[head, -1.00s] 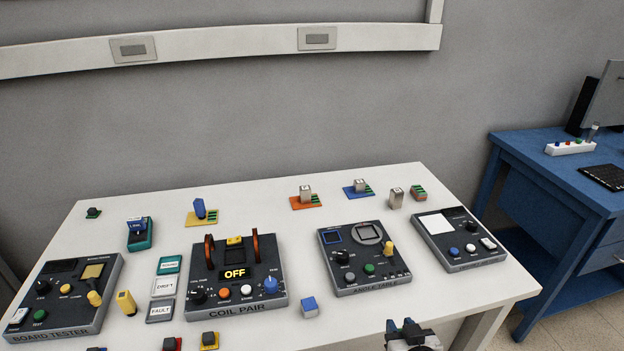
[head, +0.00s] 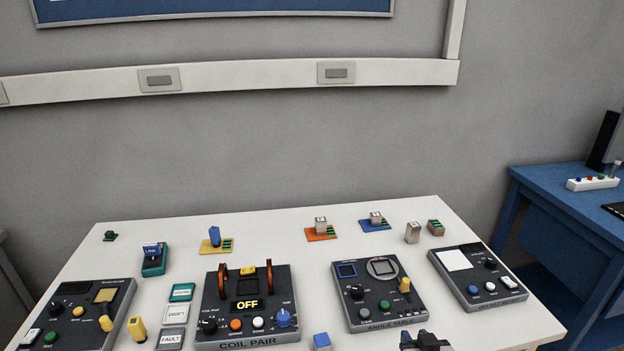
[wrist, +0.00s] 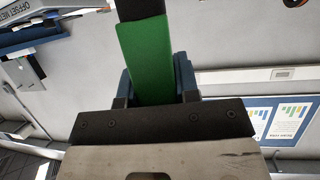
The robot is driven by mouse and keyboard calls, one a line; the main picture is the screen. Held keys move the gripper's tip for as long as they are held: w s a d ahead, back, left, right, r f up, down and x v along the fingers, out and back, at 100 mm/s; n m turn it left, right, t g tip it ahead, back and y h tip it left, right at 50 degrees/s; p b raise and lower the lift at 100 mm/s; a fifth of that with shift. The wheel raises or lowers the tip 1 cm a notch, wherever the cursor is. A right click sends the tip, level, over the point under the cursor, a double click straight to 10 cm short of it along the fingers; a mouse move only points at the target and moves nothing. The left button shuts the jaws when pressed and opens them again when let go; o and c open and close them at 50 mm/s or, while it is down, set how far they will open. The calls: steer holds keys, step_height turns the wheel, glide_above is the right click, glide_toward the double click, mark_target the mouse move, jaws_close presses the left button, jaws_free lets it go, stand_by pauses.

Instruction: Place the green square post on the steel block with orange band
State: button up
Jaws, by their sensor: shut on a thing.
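The green square post (wrist: 151,60), with a dark end at the top of the picture, is held between the blue fingers of my gripper (wrist: 157,80) in the wrist view. In the head view my gripper (head: 426,342) is only partly seen at the bottom edge, in front of the angle table unit; the post cannot be made out there. A small steel block (head: 321,224) sits on an orange plate (head: 318,235) at the back of the table. Another steel block (head: 412,233) stands upright farther right. I cannot tell an orange band on either block. My gripper is well apart from both.
The angle table unit (head: 378,316) with a yellow knob lies between my gripper and the back row. The coil pair unit (head: 210,325) is left of it.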

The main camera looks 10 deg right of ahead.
steer(key=w+a+r+y, duration=0.1)
steer(key=w+r, duration=0.3)
steer(key=w, duration=1.2)
steer(key=w+a+r+n, duration=0.1)
steer(key=w+r, duration=0.4)
steer(key=w, duration=1)
steer(key=w+r+y, duration=0.1)
steer(key=w+r, duration=0.3)
steer(key=w, duration=1.2)
steer(key=w+d+f+n+y, duration=0.15)
steer(key=d+f, duration=0.25)
steer(key=d, duration=1)
steer(key=s+d+f+n+y, duration=0.1)
steer(key=s+d+f, duration=0.3)
steer(key=d, duration=0.3)
steer(key=s+d+f+n+y, duration=0.2)
steer(key=s+d+f, duration=0.2)
steer(key=s+d, duration=0.2)
steer(key=shift+s+d+f+g, duration=0.2)
steer(key=shift+d+g, duration=0.2)
steer(key=shift+d, duration=0.65)
steer(key=shift+w, duration=0.15)
